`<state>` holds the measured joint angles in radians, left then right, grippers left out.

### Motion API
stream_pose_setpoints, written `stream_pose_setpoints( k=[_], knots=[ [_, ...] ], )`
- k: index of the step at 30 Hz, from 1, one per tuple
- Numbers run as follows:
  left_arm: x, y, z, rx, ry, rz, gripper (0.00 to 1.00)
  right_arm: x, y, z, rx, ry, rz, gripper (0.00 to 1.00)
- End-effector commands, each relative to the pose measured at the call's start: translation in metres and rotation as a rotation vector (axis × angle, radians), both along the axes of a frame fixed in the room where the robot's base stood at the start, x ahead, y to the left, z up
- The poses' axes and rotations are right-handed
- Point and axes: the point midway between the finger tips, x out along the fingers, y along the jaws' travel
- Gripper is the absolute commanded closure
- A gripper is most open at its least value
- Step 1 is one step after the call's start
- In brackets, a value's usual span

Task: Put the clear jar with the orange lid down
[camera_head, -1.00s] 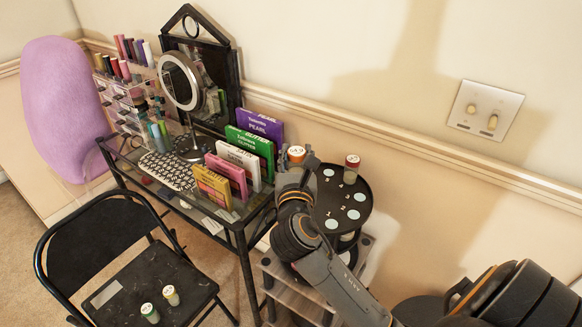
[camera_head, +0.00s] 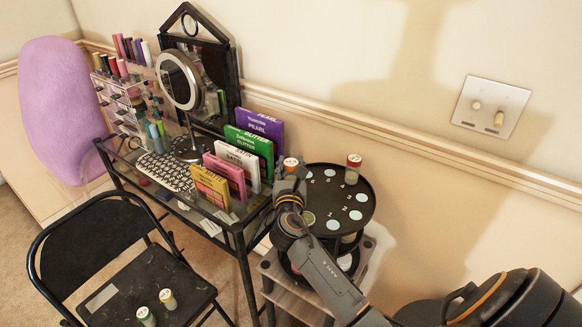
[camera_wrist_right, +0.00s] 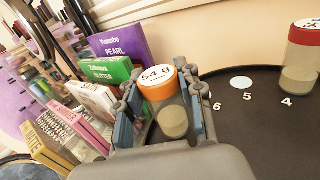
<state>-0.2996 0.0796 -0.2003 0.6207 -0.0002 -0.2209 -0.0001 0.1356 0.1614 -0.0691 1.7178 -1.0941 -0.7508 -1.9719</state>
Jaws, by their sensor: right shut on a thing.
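The clear jar with the orange lid (camera_wrist_right: 170,112) is upright between the fingers of my right gripper (camera_wrist_right: 165,118), which is shut on it. Its lid top carries a white "54 g" label. In the head view the jar (camera_head: 291,163) shows at the left rim of the round black tray (camera_head: 341,187). The gripper (camera_head: 288,186) hides most of the jar's body there. I cannot tell whether the jar's base touches the tray (camera_wrist_right: 256,130). The tray has numbers and pale round spots. My left gripper is not in view.
A red-lidded jar (camera_head: 353,168) stands at the tray's back, near number 4 in the wrist view. Colourful boxes (camera_head: 258,130) stand on the glass desk close left of my gripper. A black folding chair (camera_head: 125,260) with two small jars is at lower left. Most tray spots are empty.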

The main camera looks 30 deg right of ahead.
Motion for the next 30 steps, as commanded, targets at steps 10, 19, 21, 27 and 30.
stream_pose_setpoints(
  k=[10, 19, 21, 27, 30],
  knots=[
    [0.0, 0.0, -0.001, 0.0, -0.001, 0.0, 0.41, 0.0, 0.0, -0.002, -0.001, 0.001, 0.0, 0.53],
    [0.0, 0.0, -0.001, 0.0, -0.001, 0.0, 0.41, 0.0, 0.0, -0.002, -0.001, 0.001, 0.0, 0.41],
    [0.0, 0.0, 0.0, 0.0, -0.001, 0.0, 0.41, 0.0, 0.0, -0.001, 0.0, 0.0, 0.0, 0.41],
    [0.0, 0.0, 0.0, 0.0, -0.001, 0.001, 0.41, -0.015, 0.012, 0.0, 0.0, 0.002, 0.003, 0.41],
    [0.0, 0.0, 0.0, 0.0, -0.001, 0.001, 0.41, -0.032, 0.023, -0.001, 0.003, 0.002, 0.002, 0.41]
  ],
)
